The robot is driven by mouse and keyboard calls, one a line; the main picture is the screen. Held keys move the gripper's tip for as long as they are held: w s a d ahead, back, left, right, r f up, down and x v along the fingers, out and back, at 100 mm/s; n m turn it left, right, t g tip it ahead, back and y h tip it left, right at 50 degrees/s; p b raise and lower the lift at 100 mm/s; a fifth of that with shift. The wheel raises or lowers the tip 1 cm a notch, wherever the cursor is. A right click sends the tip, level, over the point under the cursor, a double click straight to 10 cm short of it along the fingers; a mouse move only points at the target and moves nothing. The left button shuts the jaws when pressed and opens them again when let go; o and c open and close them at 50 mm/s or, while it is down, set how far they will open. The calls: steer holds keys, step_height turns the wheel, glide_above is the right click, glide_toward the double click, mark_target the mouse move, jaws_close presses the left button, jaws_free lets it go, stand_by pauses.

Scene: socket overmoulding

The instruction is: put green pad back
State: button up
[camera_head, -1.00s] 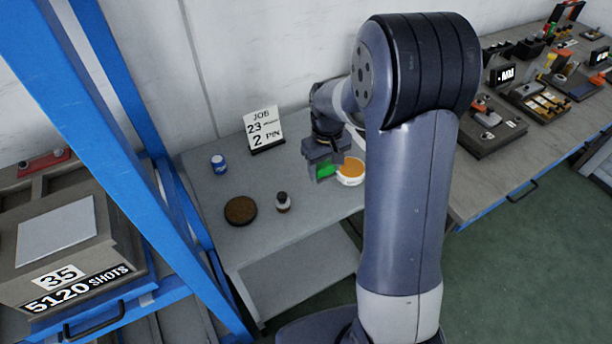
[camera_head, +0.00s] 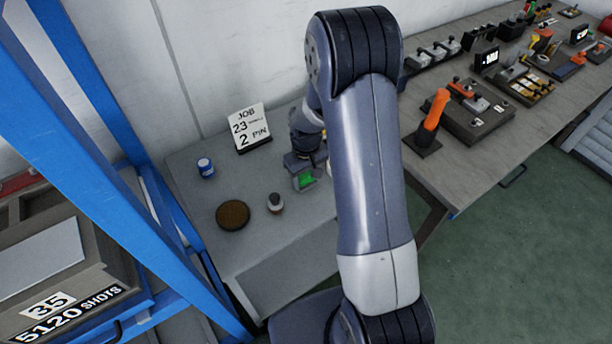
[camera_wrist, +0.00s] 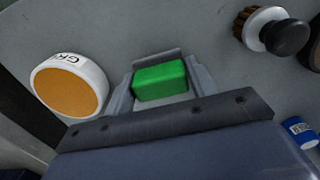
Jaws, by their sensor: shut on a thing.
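The green pad (camera_wrist: 160,82) is a small block between the two fingers of my gripper (camera_wrist: 161,85) in the wrist view. My gripper is shut on it. In the head view my gripper (camera_head: 304,176) hangs over the right part of the small grey table, with the green pad (camera_head: 306,182) showing at its lower end. A white round tub (camera_wrist: 70,84) with an orange top and a partly readable label stands just left of the gripper in the wrist view. My arm hides most of that tub in the head view. I cannot tell how high the pad is above the table.
A small black-knobbed item (camera_head: 276,203), a brown disc (camera_head: 233,215) and a blue pot (camera_head: 206,168) stand on the grey table (camera_head: 200,195). A job sign (camera_head: 248,128) stands behind. Blue rack posts (camera_head: 120,180) rise at left. A crowded workbench (camera_head: 445,180) is at right.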

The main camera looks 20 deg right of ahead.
mark_target(306, 175)
steer(key=shift+f, duration=0.25)
steer(key=shift+f, duration=0.1)
steer(key=o, duration=1)
step_height(306, 175, up, 12)
steer(key=shift+r, duration=0.15)
